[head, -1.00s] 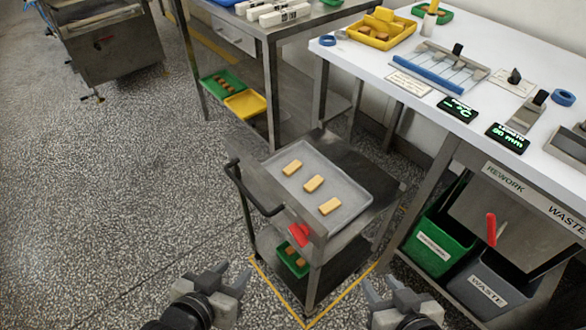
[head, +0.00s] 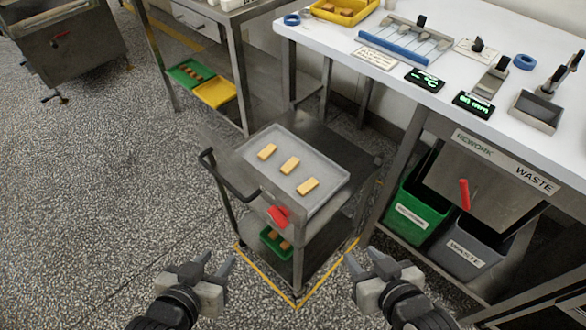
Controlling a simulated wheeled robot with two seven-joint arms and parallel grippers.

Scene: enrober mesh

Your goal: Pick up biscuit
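Three light tan biscuits lie apart on a grey tray (head: 322,177) on top of the trolley. The far-left biscuit (head: 267,152), the middle biscuit (head: 290,166) and the near-right biscuit (head: 308,187) form a diagonal row. My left gripper (head: 221,264) is at the lower left, in front of the trolley, open and empty. My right gripper (head: 361,258) is at the lower right, also open and empty. Both are well apart from the tray and the biscuits.
The trolley (head: 358,158) has a dark handle (head: 230,188) and a red part (head: 278,217) on its near side. A green tray with biscuits sits on its lower shelf. The white worktable (head: 330,52) stands behind right, above green (head: 417,218) and grey (head: 465,255) bins.

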